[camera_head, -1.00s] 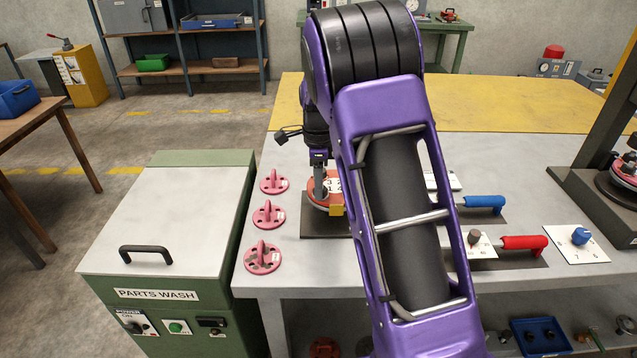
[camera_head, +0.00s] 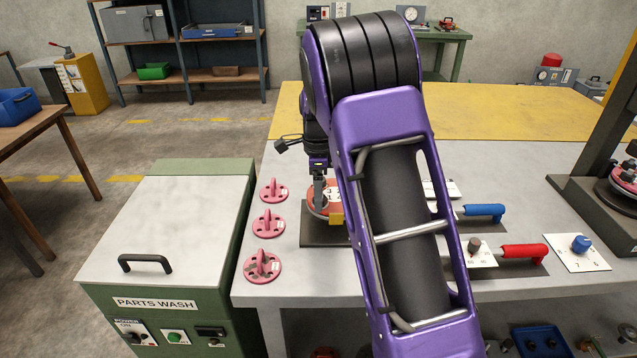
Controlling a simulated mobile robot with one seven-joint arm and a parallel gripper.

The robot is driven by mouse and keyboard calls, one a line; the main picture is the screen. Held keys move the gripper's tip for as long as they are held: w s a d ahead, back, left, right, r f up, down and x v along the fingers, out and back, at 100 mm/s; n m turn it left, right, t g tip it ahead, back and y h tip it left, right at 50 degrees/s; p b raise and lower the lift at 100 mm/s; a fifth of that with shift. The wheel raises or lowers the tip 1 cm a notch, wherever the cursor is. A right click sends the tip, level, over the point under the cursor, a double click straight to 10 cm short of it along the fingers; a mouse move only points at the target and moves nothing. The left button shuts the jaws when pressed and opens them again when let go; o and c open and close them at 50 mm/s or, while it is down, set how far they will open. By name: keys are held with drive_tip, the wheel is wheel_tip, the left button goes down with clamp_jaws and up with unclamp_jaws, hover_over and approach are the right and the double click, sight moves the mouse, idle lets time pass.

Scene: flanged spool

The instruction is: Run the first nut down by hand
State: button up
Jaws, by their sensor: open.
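A red-orange flanged spool (camera_head: 316,207) with a white marked label stands on a dark base plate (camera_head: 318,235) on the grey bench. A yellow block (camera_head: 336,219) sits at its front right. My gripper (camera_head: 319,200) points down at the spool, its fingers close to the spool's top; it is open. My purple arm covers the right part of the spool and plate. The nut is too small or hidden to make out, and I cannot tell whether the fingers touch anything.
Several pink flanged parts (camera_head: 268,223) stand along the bench's left edge. Blue-handled (camera_head: 484,210) and red-handled (camera_head: 522,251) tools lie at right, beside a card with a blue knob (camera_head: 580,244). A green parts-wash cabinet (camera_head: 170,235) adjoins the bench.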

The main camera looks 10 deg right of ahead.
wheel_tip(320, 180, up, 18)
drive_tip(key=shift+f, duration=0.25)
idle(0.3)
